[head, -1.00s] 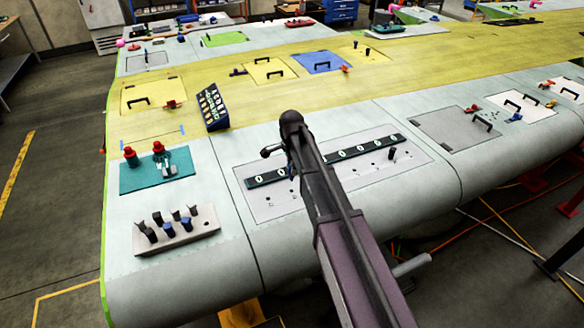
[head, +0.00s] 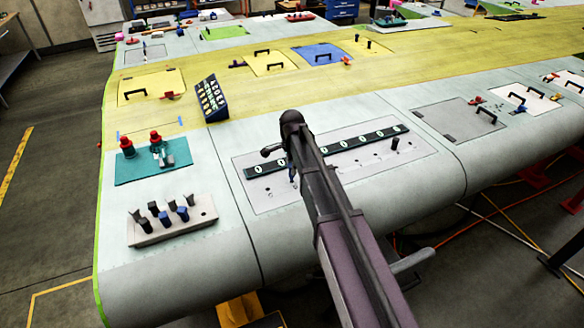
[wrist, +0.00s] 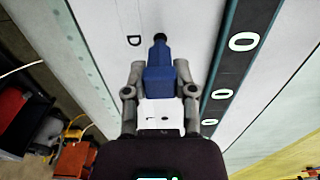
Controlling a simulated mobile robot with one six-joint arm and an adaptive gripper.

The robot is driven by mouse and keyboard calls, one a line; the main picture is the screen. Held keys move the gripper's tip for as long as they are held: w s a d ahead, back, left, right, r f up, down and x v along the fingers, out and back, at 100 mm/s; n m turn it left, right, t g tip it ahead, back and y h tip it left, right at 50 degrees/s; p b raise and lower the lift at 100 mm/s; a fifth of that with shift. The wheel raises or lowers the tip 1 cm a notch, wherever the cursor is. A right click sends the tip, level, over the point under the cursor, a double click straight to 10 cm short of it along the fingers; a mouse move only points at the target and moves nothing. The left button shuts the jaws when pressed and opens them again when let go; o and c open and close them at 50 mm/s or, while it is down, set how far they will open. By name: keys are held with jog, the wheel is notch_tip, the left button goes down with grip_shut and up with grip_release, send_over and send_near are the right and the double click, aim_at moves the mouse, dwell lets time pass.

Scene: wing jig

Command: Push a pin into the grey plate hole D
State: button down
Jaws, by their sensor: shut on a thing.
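My gripper (wrist: 160,90) is shut on a blue pin (wrist: 160,72), with one finger on each side of it. The pin points at the pale surface of the grey plate (wrist: 105,25). A dark round spot shows at its far end, just right of the printed letter D (wrist: 134,41). I cannot tell whether this end touches the plate or enters the hole. In the head view the blue pin (head: 292,173) shows beside my arm over the left part of the grey plate (head: 265,200). My arm hides part of the plate.
A black strip with white ovals (head: 368,140) runs along the plate. A dark pin (head: 395,144) stands upright near its right end. A pale rack (head: 200,224) with several pins is at the left. A teal mat (head: 130,175) with red-topped items lies behind it.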

jog(key=shift+f, duration=0.2)
dwell(0.5)
jog(key=shift+f+b, duration=1.1)
jog(key=shift+b, duration=0.15)
jog(key=shift+f, duration=0.1)
jog(key=shift+c, duration=1.8)
grip_release()
